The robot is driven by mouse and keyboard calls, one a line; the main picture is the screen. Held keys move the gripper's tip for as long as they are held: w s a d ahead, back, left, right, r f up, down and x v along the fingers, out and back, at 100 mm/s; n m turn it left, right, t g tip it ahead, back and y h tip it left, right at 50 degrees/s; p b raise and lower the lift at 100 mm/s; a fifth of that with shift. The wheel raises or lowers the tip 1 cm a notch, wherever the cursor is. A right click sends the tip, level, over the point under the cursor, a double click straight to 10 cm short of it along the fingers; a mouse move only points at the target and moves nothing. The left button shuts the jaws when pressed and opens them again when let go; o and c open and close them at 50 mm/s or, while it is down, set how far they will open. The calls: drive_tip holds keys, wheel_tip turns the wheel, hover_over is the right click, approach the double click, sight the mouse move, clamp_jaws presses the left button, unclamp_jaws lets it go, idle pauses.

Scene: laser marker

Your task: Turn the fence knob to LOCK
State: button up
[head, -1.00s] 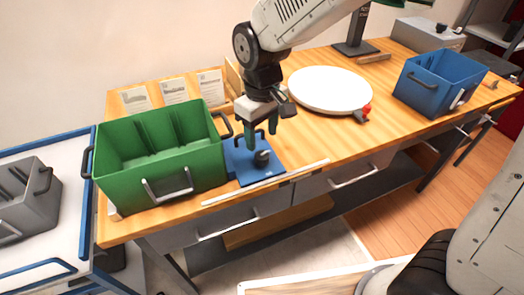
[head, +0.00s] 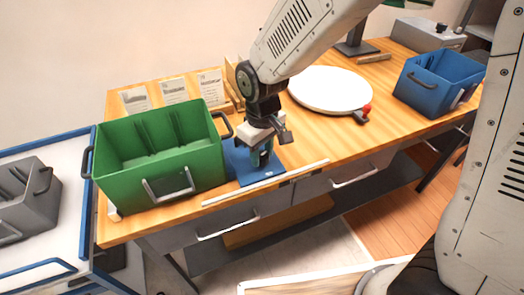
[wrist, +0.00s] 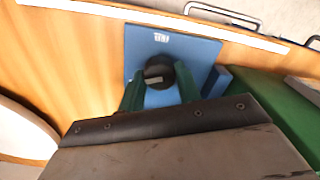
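The fence knob (wrist: 158,73) is a round black knob with a lighter bar across it, on a blue plate (wrist: 192,50). In the head view the blue plate (head: 264,176) lies on the bench beside the green crate, and the knob is hidden behind my gripper. My gripper (wrist: 160,92) points down with its green fingers apart, one on each side of the knob. I cannot tell whether the fingers touch it. The plate carries small white lettering near its edge, too small to read surely. My gripper also shows in the head view (head: 259,158).
A green crate (head: 205,172) stands close on the left of the plate. A white round disc (head: 325,88) with a red knob (head: 367,108) lies to the right, and a blue crate (head: 412,96) stands farther right. A pale strip (head: 300,174) runs along the bench front.

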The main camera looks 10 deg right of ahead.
sight(262, 155)
drive_tip(key=shift+n, duration=0.8)
drive_tip(key=o, duration=1)
drive_tip(key=shift+c, duration=0.2)
wheel_tip(262, 155, up, 8)
drive_tip(key=shift+f, duration=0.1)
drive_tip(key=s+d+r+m, duration=0.4)
drive_tip(key=s+d+r, duration=0.1)
drive_tip(key=s+d, duration=0.4)
drive_tip(key=s+d+r+m+t, duration=0.1)
drive_tip(key=s+d+r+m, duration=0.4)
drive_tip(key=s+d, duration=0.5)
drive_tip(key=shift+d+r, duration=0.15)
drive_tip(key=shift+d, duration=0.65)
